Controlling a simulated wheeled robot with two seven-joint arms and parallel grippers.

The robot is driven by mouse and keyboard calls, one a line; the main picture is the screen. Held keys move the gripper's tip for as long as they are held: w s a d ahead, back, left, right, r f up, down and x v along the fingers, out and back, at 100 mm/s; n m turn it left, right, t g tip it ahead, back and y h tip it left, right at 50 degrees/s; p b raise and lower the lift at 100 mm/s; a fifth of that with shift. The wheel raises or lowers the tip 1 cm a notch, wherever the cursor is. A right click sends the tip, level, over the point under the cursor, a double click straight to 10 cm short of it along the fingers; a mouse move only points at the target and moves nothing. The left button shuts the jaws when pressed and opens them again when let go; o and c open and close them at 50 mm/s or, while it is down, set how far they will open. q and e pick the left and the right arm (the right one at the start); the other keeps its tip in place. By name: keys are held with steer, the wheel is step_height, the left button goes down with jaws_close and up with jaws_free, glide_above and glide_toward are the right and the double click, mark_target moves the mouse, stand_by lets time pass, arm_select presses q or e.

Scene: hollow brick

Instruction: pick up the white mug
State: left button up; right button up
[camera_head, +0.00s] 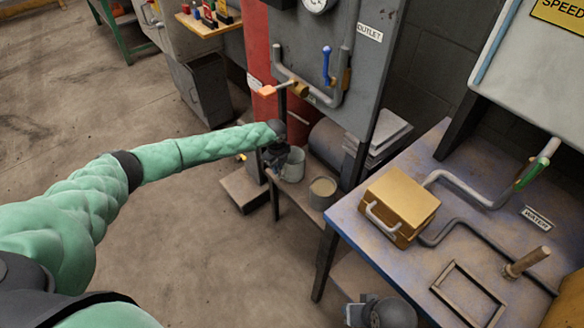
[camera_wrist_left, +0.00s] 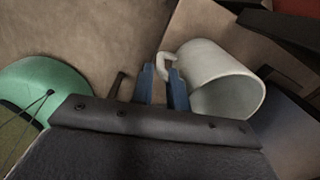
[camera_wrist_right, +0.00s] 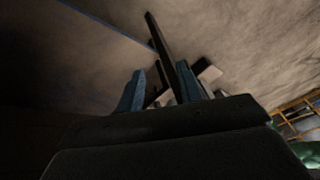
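The white mug (camera_head: 294,165) stands on a small low bench (camera_head: 285,190) beside the red column. In the left wrist view the mug (camera_wrist_left: 222,80) is right of my fingers, its opening facing lower right and its handle toward me. My left gripper (camera_wrist_left: 161,88) is open. The handle's outer bend shows at the gap between the fingertips, close to the right finger; I cannot tell whether they touch. In the head view my left gripper (camera_head: 275,155) is just left of the mug, partly hiding it. My right gripper (camera_wrist_right: 160,88) is open and empty, away from the mug.
A grey cup (camera_head: 322,191) with a pale content stands just right of the mug. A workbench (camera_head: 350,212) with a yellow box (camera_head: 400,201) and pipes is at the right. A grey panel (camera_head: 345,45) with pipes rises behind. Open floor lies left.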

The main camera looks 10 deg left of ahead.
arm_select(q)
steer(key=shift+w+a+f+p, duration=0.1)
steer(key=shift+f+p, duration=0.05)
steer(key=shift+f, duration=0.95)
steer(key=shift+w+a+f+p, duration=0.1)
steer(key=shift+f+p, duration=0.05)
steer(key=shift+f, duration=0.9)
jaws_close()
steer(key=shift+r, duration=0.2)
